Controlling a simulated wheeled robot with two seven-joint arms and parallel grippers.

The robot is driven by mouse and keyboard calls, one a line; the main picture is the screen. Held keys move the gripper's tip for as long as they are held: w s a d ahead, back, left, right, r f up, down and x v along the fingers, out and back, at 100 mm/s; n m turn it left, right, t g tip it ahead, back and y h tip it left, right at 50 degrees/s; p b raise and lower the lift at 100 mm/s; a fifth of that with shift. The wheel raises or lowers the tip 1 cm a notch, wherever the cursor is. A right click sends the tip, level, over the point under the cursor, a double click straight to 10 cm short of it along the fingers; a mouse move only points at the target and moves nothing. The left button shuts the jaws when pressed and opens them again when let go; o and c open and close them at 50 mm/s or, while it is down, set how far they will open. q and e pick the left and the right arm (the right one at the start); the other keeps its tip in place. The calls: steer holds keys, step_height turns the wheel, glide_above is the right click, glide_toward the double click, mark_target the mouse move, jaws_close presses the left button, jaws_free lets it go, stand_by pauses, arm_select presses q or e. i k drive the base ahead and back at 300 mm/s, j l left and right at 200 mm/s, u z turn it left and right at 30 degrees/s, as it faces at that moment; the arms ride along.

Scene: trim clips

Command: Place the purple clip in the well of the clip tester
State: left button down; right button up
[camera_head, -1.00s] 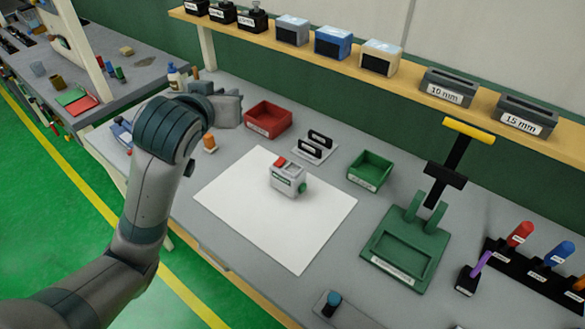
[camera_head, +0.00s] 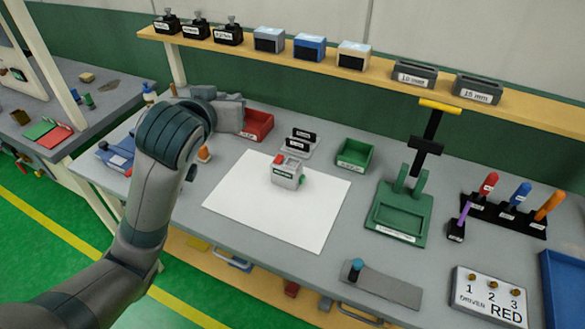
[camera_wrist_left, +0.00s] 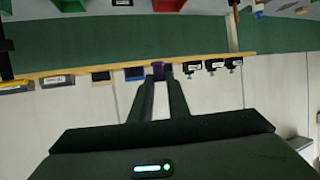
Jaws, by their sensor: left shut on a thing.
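The purple clip (camera_wrist_left: 158,71) is between the fingertips of my left gripper (camera_wrist_left: 160,77) in the left wrist view; little of it shows. The gripper is shut on it. In the head view my left wrist and gripper body are at the bench's back left, left of the red bin, and the clip and fingertips are hidden. A small pale box (camera_head: 286,173) with a red part on top and a green knob on its right side stands on a white sheet; it looks like the clip tester. Its well cannot be made out. My right gripper is not in view.
The white sheet (camera_head: 250,205) is otherwise clear. A red bin (camera_head: 258,124), black labelled holders (camera_head: 299,143) and a green bin (camera_head: 354,155) stand behind it. A green press (camera_head: 400,212) and coloured-handled tools (camera_head: 505,212) are to the right. A shelf (camera_head: 350,74) runs along the back.

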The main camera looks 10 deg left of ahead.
mark_target(292, 166)
steer(key=j+z, duration=0.5)
steer(key=j, duration=0.65)
steer(key=j+z, duration=0.25)
steer(key=j, duration=0.45)
steer(key=k+j+z, duration=0.15)
steer(key=j+z, duration=0.15)
steer(key=j, duration=0.35)
steer(key=i+j+z, duration=0.2)
steer(key=j, duration=0.15)
steer(key=j+z, duration=0.2)
steer(key=j, duration=0.15)
steer(key=i+j+z, duration=0.25)
steer(key=j, duration=0.15)
steer(key=i+l, duration=0.15)
steer(key=l, duration=0.15)
steer(key=i+l, duration=0.15)
steer(key=l, duration=0.15)
